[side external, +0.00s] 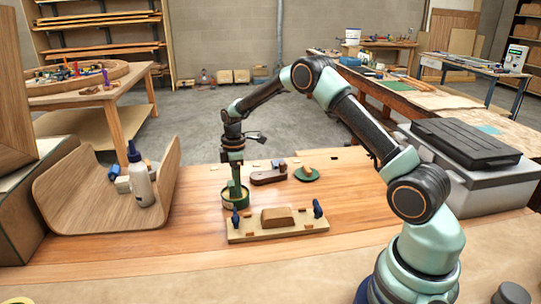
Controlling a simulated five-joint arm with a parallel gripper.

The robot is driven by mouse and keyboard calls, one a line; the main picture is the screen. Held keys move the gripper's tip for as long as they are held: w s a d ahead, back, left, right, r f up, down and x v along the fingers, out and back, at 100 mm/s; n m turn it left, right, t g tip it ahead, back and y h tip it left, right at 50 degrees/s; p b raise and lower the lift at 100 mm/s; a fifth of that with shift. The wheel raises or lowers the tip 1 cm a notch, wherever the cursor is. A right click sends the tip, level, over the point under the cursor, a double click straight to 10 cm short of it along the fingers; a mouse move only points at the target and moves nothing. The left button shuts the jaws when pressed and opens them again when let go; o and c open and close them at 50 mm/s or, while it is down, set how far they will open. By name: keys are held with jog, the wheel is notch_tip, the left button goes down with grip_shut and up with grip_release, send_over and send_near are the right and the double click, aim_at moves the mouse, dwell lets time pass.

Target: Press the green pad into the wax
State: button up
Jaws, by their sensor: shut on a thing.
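A round green tin (235,202) stands on the bench, left of centre, with pale wax showing inside its rim. My gripper (235,181) points straight down over the tin, its tips at the tin's mouth. It is shut on the green pad, which is mostly hidden between the fingers and the rim. I cannot tell how far the pad touches the wax.
A wooden fixture board (280,227) with a block and two blue clamps lies in front. A hand plane (268,175) and a green disc (307,175) lie behind. A bent wooden panel (95,200) and a white bottle (140,180) stand left. A grey case (470,165) stands right.

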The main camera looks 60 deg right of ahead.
jog(key=shift+r, duration=3.4)
jog(key=shift+r, duration=0.1)
